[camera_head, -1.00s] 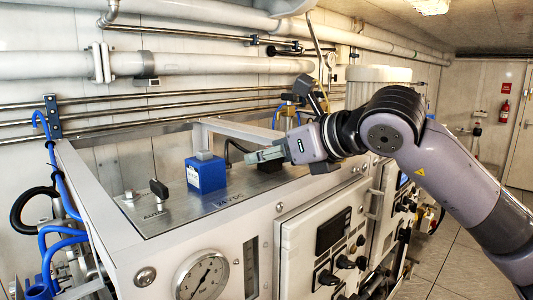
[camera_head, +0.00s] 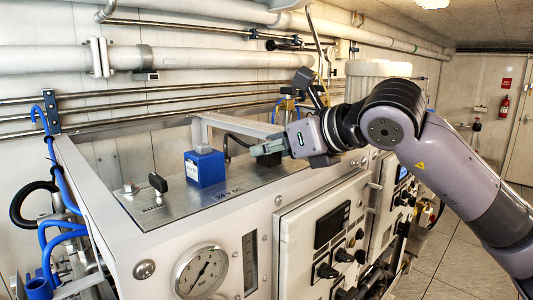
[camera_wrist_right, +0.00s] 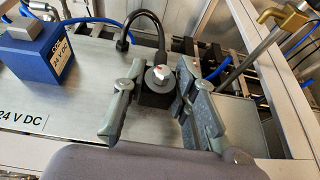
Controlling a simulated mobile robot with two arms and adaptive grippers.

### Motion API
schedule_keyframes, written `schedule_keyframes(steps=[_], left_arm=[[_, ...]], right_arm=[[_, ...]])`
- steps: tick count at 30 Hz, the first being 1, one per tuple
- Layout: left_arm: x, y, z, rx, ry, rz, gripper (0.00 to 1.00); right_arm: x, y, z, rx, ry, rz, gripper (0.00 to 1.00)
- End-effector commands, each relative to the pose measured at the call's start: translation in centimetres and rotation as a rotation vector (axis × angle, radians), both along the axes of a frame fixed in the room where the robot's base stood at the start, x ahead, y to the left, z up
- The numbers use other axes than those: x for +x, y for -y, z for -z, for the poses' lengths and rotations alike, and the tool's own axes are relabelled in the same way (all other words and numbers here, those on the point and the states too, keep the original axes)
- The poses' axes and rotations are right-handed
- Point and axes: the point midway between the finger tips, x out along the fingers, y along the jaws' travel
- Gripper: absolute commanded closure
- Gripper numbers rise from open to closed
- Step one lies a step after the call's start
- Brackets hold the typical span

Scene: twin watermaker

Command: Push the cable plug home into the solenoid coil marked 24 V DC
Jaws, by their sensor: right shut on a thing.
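The blue solenoid coil (camera_head: 204,168) stands on the metal top plate, with a grey block on top. It also shows at the upper left of the right wrist view (camera_wrist_right: 38,50), with a "24 V DC" label on its side. The black cable plug (camera_wrist_right: 156,98), with a screw on top and a black cable looping to the left, is between the fingers of my right gripper (camera_wrist_right: 160,110). The right gripper (camera_head: 262,149) is shut on the plug, to the right of the coil and apart from it. My left gripper is not in view.
A small black-handled part (camera_head: 158,184) stands left of the coil. A "24 V DC" plate label (camera_head: 229,193) lies in front of the coil. The cabinet's raised frame (camera_head: 95,205) borders the plate. Bare plate lies between coil and gripper.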

Motion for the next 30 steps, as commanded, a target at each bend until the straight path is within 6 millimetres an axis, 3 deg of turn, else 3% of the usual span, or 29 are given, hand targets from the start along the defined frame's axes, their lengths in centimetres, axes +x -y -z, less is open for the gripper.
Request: schedule_keyframes(steps=[8,13,24,30], left_arm=[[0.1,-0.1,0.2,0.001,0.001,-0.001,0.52],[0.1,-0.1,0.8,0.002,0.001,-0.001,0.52],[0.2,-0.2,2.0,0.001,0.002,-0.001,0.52],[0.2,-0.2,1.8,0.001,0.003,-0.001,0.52]], right_arm=[[0.0,0.0,-0.6,0.001,0.001,0.0,1.0],[0.0,0.0,-2.7,0.002,0.005,0.001,1.0],[-0.1,-0.1,-13.5,0.002,0.003,0.001,1.0],[-0.1,-0.1,-17.6,0.002,0.001,-0.001,1.0]])
